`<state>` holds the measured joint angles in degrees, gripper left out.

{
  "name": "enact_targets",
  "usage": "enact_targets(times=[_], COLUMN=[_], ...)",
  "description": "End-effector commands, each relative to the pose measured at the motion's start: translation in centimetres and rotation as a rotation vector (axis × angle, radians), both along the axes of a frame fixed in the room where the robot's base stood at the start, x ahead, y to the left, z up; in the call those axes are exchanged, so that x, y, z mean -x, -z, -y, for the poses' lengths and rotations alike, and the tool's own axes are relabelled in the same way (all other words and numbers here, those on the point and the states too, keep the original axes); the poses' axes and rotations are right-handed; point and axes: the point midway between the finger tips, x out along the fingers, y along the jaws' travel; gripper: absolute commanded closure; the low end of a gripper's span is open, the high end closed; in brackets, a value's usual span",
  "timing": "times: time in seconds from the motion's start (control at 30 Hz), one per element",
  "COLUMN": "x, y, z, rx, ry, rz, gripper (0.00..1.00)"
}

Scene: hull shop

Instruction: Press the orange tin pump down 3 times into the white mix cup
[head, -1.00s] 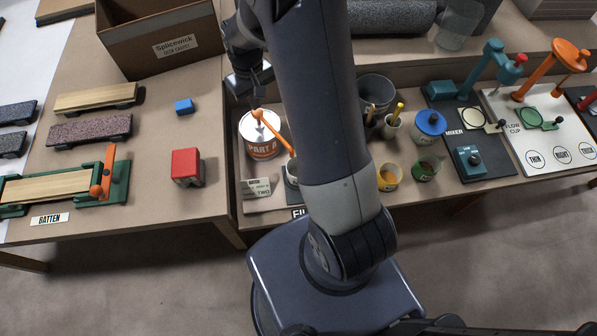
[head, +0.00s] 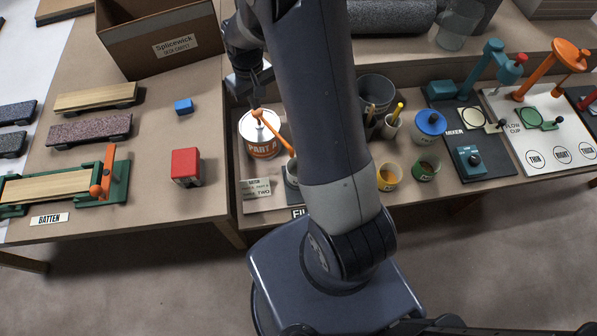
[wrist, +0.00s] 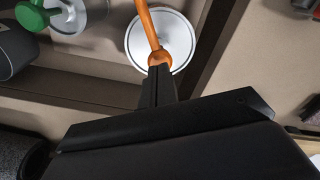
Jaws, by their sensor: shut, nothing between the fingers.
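The orange pump (head: 272,129) stands on a white tin with an orange band (head: 262,148), its spout slanting down to the right. The white mix cup (head: 291,172) is under the spout's end, partly hidden by my arm. My gripper (head: 256,102) is shut and empty, its tips right at the pump's round head. In the wrist view my gripper (wrist: 158,72) points at the orange pump head (wrist: 160,58), over the tin's white lid (wrist: 178,38). I cannot tell whether the tips touch the head. The cup's inside is hidden.
A card (head: 256,188) lies in front of the tin. A red block (head: 186,166) is left, across a table edge.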

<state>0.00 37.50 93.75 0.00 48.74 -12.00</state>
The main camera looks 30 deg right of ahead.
Motion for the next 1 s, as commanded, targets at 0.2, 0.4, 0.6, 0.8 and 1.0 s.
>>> enact_targets(times=[0.2, 0.4, 0.6, 0.8, 1.0], x=[0.0, 0.0, 0.0, 0.0, 0.1], y=[0.9, 1.6, 2.3, 3.0, 3.0], z=[0.0, 0.0, 0.0, 0.0, 0.0], rx=[0.0, 0.0, 0.0, 0.0, 0.0], ry=[0.0, 0.0, 0.0, 0.0, 0.0], rz=[0.0, 0.0, -0.001, -0.001, -0.002], gripper=[1.0, 1.0, 1.0, 1.0, 1.0])
